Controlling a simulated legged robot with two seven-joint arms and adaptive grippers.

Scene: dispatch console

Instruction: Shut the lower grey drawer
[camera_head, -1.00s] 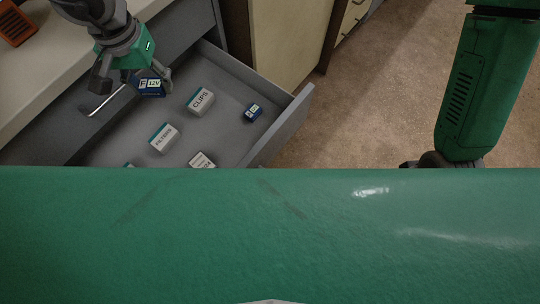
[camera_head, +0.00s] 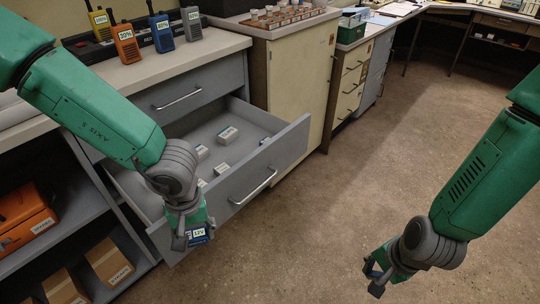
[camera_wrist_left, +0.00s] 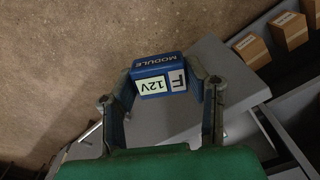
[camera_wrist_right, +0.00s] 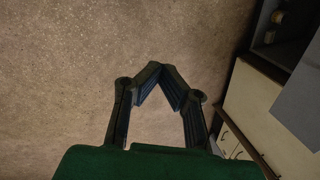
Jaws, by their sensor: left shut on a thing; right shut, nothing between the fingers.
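The lower grey drawer (camera_head: 290,152) stands pulled out from the cabinet, with a bar handle (camera_head: 253,187) on its front. White labelled boxes (camera_head: 228,134) and a small dark item lie inside it. My left gripper (camera_head: 194,238) is in front of the drawer's left end, shut on a blue 12V module (camera_head: 200,234). The module also shows between the fingers in the left wrist view (camera_wrist_left: 160,79). My right gripper (camera_head: 376,280) is shut and empty over the floor at the lower right; its fingertips meet in the right wrist view (camera_wrist_right: 160,70).
An upper grey drawer (camera_head: 190,92) is shut above the open one. Radios (camera_head: 126,44) stand on the counter. Open shelves at left hold an orange case (camera_head: 25,225) and cardboard boxes (camera_head: 108,262). The floor right of the drawer is clear.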

